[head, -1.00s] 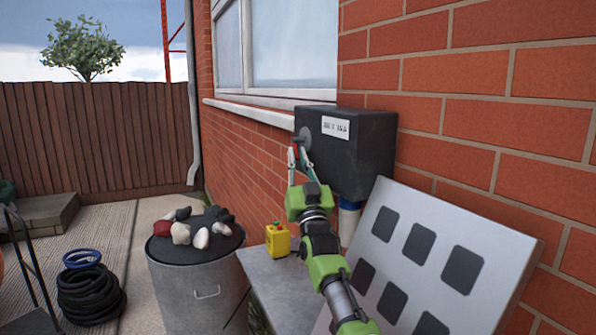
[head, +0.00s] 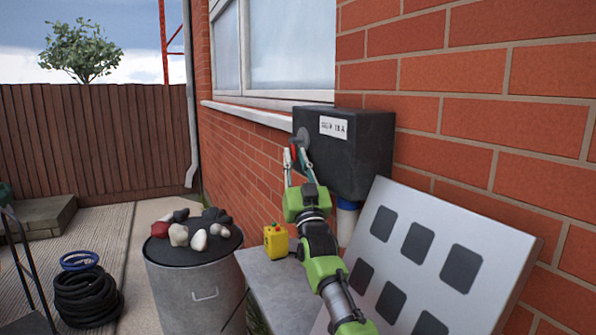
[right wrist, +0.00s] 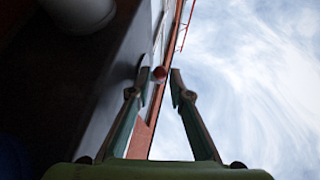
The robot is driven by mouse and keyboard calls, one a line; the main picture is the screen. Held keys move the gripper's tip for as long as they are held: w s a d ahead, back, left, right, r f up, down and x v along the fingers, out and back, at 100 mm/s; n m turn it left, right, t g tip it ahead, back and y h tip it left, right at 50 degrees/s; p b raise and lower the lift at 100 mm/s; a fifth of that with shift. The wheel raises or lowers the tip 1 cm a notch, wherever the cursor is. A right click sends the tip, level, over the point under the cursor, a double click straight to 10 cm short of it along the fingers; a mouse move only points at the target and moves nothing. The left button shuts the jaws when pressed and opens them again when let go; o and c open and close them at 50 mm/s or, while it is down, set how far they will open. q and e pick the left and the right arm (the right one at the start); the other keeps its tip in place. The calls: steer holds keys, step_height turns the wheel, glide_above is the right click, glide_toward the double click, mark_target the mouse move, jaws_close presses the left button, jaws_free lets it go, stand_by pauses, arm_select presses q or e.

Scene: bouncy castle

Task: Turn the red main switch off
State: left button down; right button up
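The dark grey switch box (head: 360,155) with a white label is mounted on the brick wall. A round grey fitting (head: 302,138) is on its left side, with the red switch (head: 293,153) just below it, partly hidden by my fingers. My right gripper (head: 295,155) is at the switch. The fingers stand apart; contact is not clear. My left gripper is not in view.
A grey panel with dark squares (head: 432,255) leans below the box. A yellow control box (head: 276,242) sits on a grey slab. A metal bin (head: 196,290) topped with stones and a coiled black hose (head: 85,297) stand at left.

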steer(key=v, duration=1.2)
steer(key=shift+w, duration=0.1)
